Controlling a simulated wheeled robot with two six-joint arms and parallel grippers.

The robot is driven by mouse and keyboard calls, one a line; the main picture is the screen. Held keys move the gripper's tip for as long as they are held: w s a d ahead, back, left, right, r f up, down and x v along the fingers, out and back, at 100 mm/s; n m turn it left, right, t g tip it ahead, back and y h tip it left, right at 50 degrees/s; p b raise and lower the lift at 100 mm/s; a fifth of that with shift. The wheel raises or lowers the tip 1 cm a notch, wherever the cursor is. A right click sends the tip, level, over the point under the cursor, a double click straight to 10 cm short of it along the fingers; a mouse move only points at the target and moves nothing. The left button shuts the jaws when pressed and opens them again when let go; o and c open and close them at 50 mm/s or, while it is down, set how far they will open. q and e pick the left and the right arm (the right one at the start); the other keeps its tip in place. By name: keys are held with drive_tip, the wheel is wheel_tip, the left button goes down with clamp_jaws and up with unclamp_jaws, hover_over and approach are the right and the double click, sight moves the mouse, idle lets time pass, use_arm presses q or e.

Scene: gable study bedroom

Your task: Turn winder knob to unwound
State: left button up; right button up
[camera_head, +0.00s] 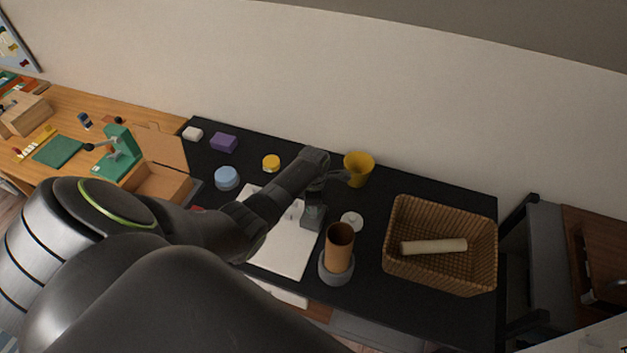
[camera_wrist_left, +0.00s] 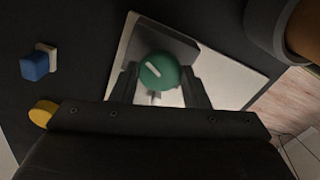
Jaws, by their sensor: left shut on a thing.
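The winder knob (camera_wrist_left: 159,72) is a round green knob with a white pointer line, seen in the left wrist view. The line slants from upper left to lower right. In the head view my left gripper (camera_head: 316,188) reaches down to the block and hides the knob. My right gripper is not in view.
Close by are a brown cup (camera_head: 339,250) in a grey ring, a white disc (camera_head: 351,222) and a yellow cup (camera_head: 360,168). A wicker basket (camera_head: 425,275) holding a pale roll (camera_head: 434,246) stands to the right.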

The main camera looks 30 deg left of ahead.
use_arm(q)
drive_tip(key=n, duration=0.5)
drive_tip(key=shift+w, duration=0.1)
drive_tip(key=shift+n, duration=0.3)
idle(0.4)
drive_tip(key=o, duration=1)
drive_tip(key=shift+c, duration=0.2)
wheel_tip(320, 180, up, 18)
drive_tip(key=b, duration=0.2)
drive_tip(key=shift+f, duration=0.25)
drive_tip(key=shift+f, duration=0.1)
